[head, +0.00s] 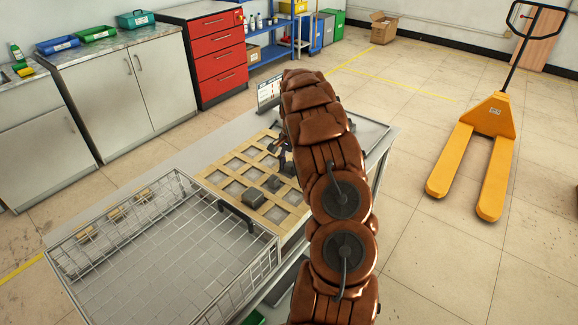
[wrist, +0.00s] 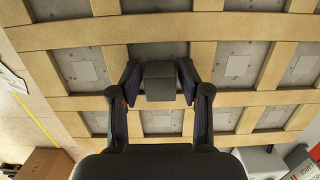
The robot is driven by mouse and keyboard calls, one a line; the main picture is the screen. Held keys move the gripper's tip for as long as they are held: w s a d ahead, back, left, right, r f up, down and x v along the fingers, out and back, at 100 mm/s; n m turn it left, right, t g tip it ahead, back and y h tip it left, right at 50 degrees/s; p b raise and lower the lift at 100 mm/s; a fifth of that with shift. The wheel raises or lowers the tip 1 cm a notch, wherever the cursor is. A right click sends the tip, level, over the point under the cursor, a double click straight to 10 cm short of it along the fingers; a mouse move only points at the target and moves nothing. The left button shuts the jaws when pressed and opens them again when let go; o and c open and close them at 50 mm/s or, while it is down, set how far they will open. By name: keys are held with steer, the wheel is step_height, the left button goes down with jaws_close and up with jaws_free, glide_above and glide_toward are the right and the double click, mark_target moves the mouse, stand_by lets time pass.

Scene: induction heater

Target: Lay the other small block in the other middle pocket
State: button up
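A wooden grid tray (head: 211,178) with rows of pockets lies on the table. It fills most of the wrist view (wrist: 95,103). My gripper (wrist: 160,78) points down at the tray, with one finger on each side of a small dark grey block (wrist: 160,82). The fingertips appear to press on its sides. The block overlaps a pocket and the tray bar beside it; its height above the tray is hard to tell. In the head view, dark blocks (head: 252,197) and (head: 273,183) sit in the tray near my gripper (head: 284,158). My arm hides the tray's right part.
A wire basket (head: 160,255) stands at the tray's near left, with several small pieces along its far side. A small sign (head: 268,92) stands behind the tray. Cabinets (head: 125,90) and a yellow pallet truck (head: 490,135) are farther off. Open floor lies to the right.

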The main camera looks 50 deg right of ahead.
mark_target(291, 162)
steer(key=shift+r, duration=0.15)
step_height(291, 162, up, 12)
steer(key=d+b, duration=0.1)
steer(key=b, duration=0.2)
steer(key=shift+d+b, duration=0.25)
steer(key=shift+b, duration=0.1)
stand_by(0.3)
